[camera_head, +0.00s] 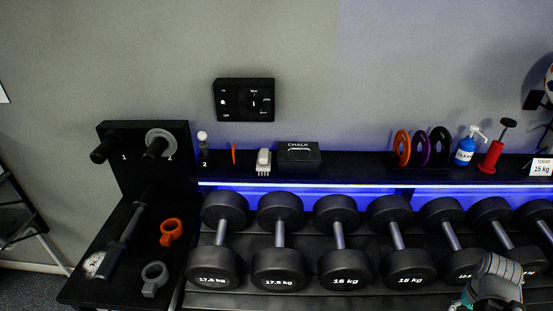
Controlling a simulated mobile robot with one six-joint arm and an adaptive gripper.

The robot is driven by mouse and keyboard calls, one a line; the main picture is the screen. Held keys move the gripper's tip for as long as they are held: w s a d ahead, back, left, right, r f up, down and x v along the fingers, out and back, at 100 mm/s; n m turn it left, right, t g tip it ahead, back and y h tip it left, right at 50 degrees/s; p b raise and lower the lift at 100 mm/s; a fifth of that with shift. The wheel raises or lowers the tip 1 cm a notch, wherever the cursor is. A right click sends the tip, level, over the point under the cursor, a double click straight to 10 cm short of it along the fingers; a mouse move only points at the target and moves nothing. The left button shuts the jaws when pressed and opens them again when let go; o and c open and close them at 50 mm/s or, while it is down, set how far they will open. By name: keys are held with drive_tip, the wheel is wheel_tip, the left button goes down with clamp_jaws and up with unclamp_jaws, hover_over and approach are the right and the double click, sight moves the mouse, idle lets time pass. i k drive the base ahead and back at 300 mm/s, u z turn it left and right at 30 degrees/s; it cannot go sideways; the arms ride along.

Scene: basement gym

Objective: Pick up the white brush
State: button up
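The white brush (264,161) stands on the black shelf (350,170) along the wall, just left of the black chalk box (298,155). Its pale body is on top and its bristles seem to point down to the shelf. A grey rounded part with a teal edge, apparently of my own arm, shows at the bottom right, far from the brush. My gripper's fingers are not visible.
Dumbbells (280,240) fill the rack below the shelf. An orange upright item (233,153) stands left of the brush. Coloured discs (421,149), a spray bottle (466,147) and a red pump (492,155) stand to the right. A black wall panel (244,86) hangs above.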

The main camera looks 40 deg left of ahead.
sight(264, 165)
drive_tip(key=k, duration=1.4)
drive_tip(key=u, duration=1.15)
drive_tip(key=i, duration=0.95)
